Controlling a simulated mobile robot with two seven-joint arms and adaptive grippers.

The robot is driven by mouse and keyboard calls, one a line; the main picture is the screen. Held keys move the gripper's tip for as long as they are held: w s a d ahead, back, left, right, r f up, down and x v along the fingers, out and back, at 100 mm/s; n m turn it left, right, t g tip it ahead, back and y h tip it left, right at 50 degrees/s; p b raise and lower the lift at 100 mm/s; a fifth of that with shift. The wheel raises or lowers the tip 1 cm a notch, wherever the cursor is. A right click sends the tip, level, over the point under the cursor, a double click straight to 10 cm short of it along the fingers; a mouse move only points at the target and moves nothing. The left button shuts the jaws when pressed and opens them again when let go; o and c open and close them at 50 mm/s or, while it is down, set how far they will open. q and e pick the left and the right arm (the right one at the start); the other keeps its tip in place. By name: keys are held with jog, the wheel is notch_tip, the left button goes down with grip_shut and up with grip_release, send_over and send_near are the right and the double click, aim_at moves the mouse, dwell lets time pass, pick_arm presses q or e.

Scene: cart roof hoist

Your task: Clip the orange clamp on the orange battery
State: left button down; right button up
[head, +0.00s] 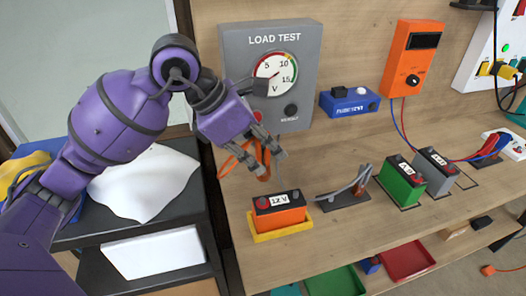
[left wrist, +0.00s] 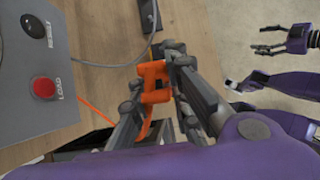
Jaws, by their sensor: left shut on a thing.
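My left gripper (head: 268,158) is shut on the orange clamp (head: 241,157), above and slightly left of the orange battery. In the left wrist view the clamp (left wrist: 153,84) sits between the fingers of this gripper (left wrist: 155,88), with an orange cable running off it. The orange battery (head: 281,216), black-topped and labelled 12 V, stands upright in a yellow tray (head: 258,237) on the bench. The clamp is apart from the battery. My right gripper (left wrist: 268,38) shows in the left wrist view, open and empty, away from the bench.
The grey load test box (head: 236,47) stands behind my left gripper. A grey clamp on a dark stand (head: 345,196) is right of the battery. Green (head: 402,184) and grey (head: 436,168) batteries stand farther right. Bare bench lies in front of the load test box.

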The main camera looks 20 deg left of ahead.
pick_arm(q)
jog(key=shift+f+b, duration=0.55)
jog(key=shift+f, duration=0.7)
jog(key=shift+f+b, duration=0.45)
jog(key=shift+f, duration=0.4)
jog(key=shift+f+b, duration=0.3)
jog(key=shift+f, duration=0.5)
pick_arm(e)
jog(key=shift+s+d+f, duration=0.1)
jog(key=shift+d+f, duration=0.1)
jog(key=shift+f, duration=0.9)
jog(key=shift+s+f, duration=0.1)
jog(key=shift+s+d+f, duration=0.1)
jog(key=shift+s+f, duration=0.2)
jog(key=shift+s, duration=0.05)
jog(key=shift+s, duration=0.25)
